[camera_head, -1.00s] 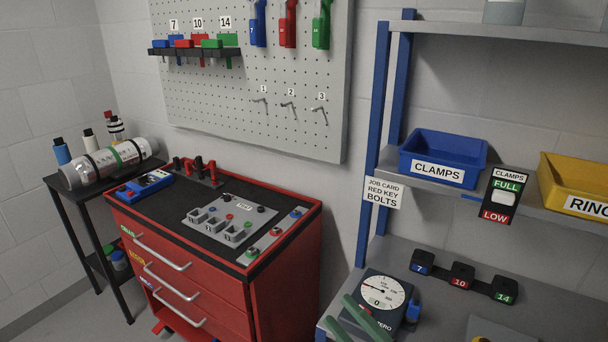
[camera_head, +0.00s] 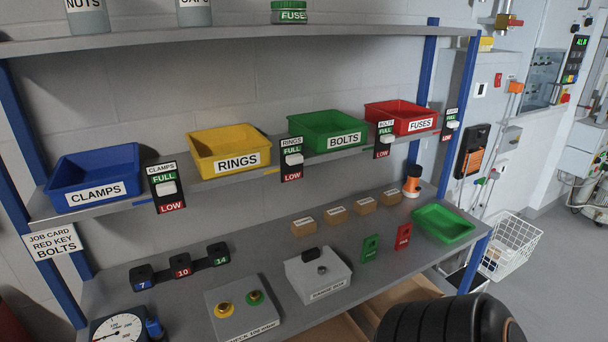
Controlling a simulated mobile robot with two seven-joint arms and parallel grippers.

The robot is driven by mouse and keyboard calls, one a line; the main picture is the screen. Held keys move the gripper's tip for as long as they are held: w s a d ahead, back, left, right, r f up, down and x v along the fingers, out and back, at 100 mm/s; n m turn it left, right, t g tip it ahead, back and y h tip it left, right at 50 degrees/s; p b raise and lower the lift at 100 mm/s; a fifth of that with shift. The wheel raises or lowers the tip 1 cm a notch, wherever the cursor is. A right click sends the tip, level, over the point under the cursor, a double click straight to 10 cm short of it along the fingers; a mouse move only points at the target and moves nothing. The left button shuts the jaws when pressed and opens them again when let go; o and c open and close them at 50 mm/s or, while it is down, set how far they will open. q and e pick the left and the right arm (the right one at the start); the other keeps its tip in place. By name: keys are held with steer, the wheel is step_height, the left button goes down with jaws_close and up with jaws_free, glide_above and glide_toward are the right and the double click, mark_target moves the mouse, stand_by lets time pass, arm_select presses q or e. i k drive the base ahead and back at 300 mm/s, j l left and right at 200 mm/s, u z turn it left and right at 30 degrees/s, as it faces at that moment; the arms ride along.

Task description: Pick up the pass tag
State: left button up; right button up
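A small green tag (camera_head: 370,248) stands upright on the grey bench top, right of the grey box; its lettering is too small to read, and it looks like the pass tag. A similar red tag (camera_head: 403,236) stands just to its right. Neither gripper shows in the view. A dark ribbed rounded shape at the bottom right is probably part of my own arm; no fingers are seen on it.
Several small cardboard boxes (camera_head: 335,216) lie behind. A green tray (camera_head: 443,223) is at the right. Labelled bins line the shelf above.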

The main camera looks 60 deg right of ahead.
mark_target(369, 252)
steer(key=z, duration=2.35)
steer(key=i+l, duration=0.5)
steer(key=l, duration=0.25)
steer(key=i+l, duration=0.25)
steer(key=l, duration=0.1)
